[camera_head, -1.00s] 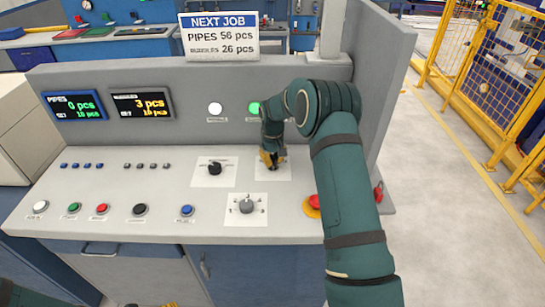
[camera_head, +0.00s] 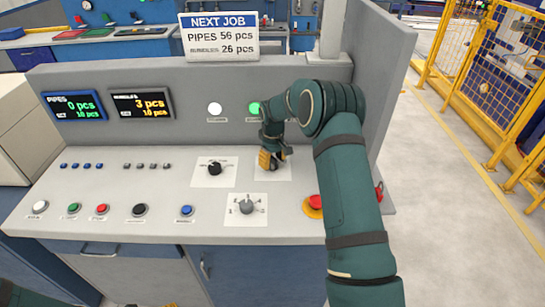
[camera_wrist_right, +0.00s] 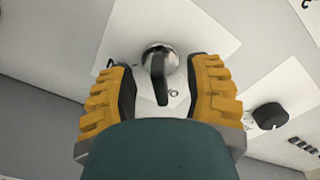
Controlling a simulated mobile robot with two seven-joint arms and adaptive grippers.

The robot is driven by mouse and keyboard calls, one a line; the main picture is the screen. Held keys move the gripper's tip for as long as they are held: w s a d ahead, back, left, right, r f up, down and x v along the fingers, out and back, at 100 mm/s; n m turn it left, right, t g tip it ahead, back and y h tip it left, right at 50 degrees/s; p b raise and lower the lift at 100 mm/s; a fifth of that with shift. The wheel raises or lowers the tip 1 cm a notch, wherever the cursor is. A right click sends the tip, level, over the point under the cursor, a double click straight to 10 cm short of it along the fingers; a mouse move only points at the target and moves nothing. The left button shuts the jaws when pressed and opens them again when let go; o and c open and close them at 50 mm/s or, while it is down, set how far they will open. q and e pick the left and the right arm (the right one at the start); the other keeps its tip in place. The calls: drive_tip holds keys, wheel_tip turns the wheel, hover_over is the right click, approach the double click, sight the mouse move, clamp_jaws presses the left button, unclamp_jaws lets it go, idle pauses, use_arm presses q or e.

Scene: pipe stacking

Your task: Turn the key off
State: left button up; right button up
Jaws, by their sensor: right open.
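The key switch (camera_wrist_right: 161,60) is a round silver lock with a dark key in it, on a white plate. In the right wrist view the key's black grip points down the picture, towards the palm. My right gripper (camera_wrist_right: 163,85) is open, with its yellow-and-black fingers on either side of the key and visible gaps. In the head view my right gripper (camera_head: 270,159) is over the white plate (camera_head: 284,173) on the panel and largely hides the key. A small yellow tip of my left gripper (camera_head: 170,305) shows at the bottom edge; its jaws are cut off.
A black selector knob (camera_head: 214,168) is left of the key plate, and a grey rotary knob (camera_head: 246,206) is nearer the front. A red emergency button (camera_head: 315,202) stands close to my right arm. The green lamp (camera_head: 254,108) is lit on the upright panel.

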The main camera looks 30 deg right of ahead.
sight(273, 156)
drive_tip(key=shift+r, duration=0.15)
drive_tip(key=shift+r+p, duration=2)
drive_tip(key=shift+r, duration=1.4)
